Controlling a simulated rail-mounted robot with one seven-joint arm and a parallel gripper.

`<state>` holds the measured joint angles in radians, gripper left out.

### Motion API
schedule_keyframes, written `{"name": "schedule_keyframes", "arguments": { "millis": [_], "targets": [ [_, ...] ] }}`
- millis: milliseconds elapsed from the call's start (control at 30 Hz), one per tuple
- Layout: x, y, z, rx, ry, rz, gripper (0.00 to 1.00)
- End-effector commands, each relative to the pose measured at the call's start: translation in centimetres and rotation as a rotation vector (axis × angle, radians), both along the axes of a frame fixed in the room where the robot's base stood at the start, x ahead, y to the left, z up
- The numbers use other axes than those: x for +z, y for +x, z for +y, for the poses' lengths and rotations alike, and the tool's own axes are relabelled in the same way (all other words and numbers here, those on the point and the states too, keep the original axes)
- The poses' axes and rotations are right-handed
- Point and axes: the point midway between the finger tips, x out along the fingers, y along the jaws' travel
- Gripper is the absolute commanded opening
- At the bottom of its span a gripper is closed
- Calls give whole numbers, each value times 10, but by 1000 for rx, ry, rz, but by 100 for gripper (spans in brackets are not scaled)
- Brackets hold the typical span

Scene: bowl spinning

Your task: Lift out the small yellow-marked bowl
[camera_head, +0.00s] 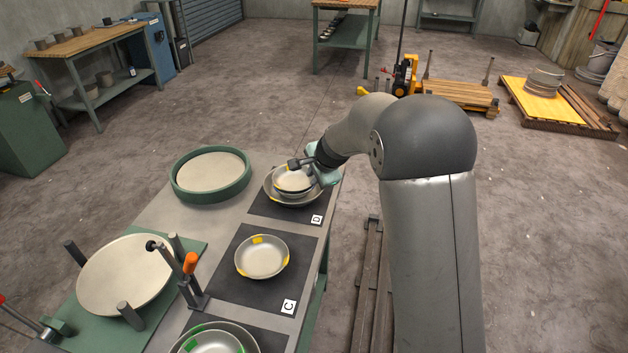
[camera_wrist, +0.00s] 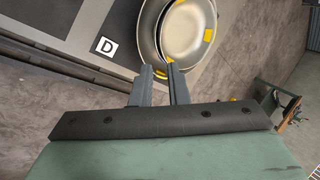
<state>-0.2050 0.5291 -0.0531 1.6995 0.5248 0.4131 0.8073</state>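A small grey bowl with yellow marks (camera_head: 294,180) sits inside a larger grey bowl (camera_head: 292,201) on the black mat labelled D. In the wrist view, the small bowl's inside and yellow patches (camera_wrist: 207,34) show, with the larger bowl's rim (camera_wrist: 146,32) around its left side. My gripper (camera_head: 296,162) is at the far rim of the small bowl. In the wrist view my gripper (camera_wrist: 160,68) has its two fingers apart, with their tips at the bowl's near edge. Whether they touch the rim is unclear.
Another yellow-marked bowl (camera_head: 262,258) sits on mat C. Green-marked bowls (camera_head: 214,342) lie at the front. A round green-rimmed tray (camera_head: 210,172) and a fixture with a large disc (camera_head: 125,272) and upright posts stand to the left. Bare table lies between them.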

Motion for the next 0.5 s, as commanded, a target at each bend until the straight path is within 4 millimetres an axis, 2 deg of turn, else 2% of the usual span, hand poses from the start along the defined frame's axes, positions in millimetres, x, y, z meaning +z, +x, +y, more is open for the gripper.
{"name": "schedule_keyframes", "arguments": {
  "millis": [167, 500],
  "targets": [
    [-12, 7, 4, -9, 5, -1, 15],
    [-51, 28, 15, -7, 4, 1, 15]
  ]
}}
